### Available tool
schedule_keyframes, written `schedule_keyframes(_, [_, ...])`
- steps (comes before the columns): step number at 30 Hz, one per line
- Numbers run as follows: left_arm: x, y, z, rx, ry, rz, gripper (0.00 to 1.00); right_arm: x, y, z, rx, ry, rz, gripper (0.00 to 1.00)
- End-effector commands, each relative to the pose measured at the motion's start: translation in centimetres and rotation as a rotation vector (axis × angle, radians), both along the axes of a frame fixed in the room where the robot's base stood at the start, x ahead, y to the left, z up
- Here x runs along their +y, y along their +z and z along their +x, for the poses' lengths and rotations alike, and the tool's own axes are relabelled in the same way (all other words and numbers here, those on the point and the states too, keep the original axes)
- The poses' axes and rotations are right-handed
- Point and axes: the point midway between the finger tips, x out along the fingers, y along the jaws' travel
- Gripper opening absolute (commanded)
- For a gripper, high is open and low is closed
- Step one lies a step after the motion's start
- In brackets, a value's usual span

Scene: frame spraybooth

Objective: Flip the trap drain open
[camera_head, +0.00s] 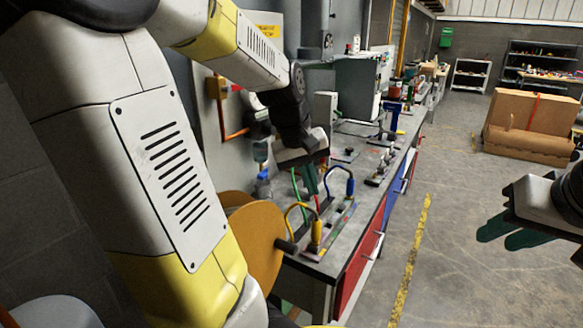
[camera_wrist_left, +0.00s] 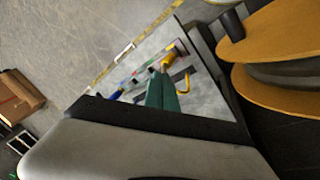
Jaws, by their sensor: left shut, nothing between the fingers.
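I cannot pick out the trap drain for sure. A yellow hooked handle (camera_head: 317,232) and a blue hooked handle (camera_head: 350,186) stand on a strip with coloured marks at the near end of the bench. The yellow one also shows in the left wrist view (camera_wrist_left: 170,49). My left gripper (camera_head: 309,184) hangs above that strip, its green fingers shut and empty; they also show in the left wrist view (camera_wrist_left: 161,92). Whether they touch a handle is unclear. My right gripper (camera_head: 510,234) is over open floor at the right, its fingers overlapping in view.
The grey bench (camera_head: 350,240) with red and blue drawers runs along the wall. An orange-brown reel (camera_head: 262,245) stands at its near end. An orange pipe (camera_head: 238,134) is on the wall. Cardboard boxes (camera_head: 530,112) sit across the clear floor.

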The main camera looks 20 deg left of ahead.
Motion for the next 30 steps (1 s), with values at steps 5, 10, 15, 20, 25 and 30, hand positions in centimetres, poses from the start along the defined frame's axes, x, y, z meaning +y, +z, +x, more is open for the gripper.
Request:
schedule_keyframes(5, [2.7, -2.9, 3.3, 0.108, 0.185, 0.054, 0.00, 0.0, 0.0, 0.0, 0.000, 0.000, 0.000, 0.31])
schedule_keyframes(10, [5.7, -4.8, 5.9, 0.167, 0.363, 0.148, 0.00, 0.0, 0.0, 0.0, 0.000, 0.000, 0.000, 0.31])
schedule_keyframes(15, [8.8, -5.5, 8.4, 0.179, 0.537, 0.275, 0.00, 0.0, 0.0, 0.0, 0.000, 0.000, 0.000, 0.31])
schedule_keyframes(20, [11.3, -4.6, 10.8, 0.139, 0.691, 0.415, 0.00, 0.0, 0.0, 0.0, 0.000, 0.000, 0.000, 0.31])
schedule_keyframes(25, [13.0, -1.9, 13.4, 0.043, 0.830, 0.561, 0.00, 0.0, 0.0, 0.0, 0.000, 0.000, 0.000, 0.31])
schedule_keyframes(30, [13.5, 1.0, 15.3, -0.061, 0.919, 0.661, 0.00, 0.0, 0.0, 0.0, 0.000, 0.000, 0.000, 0.31])
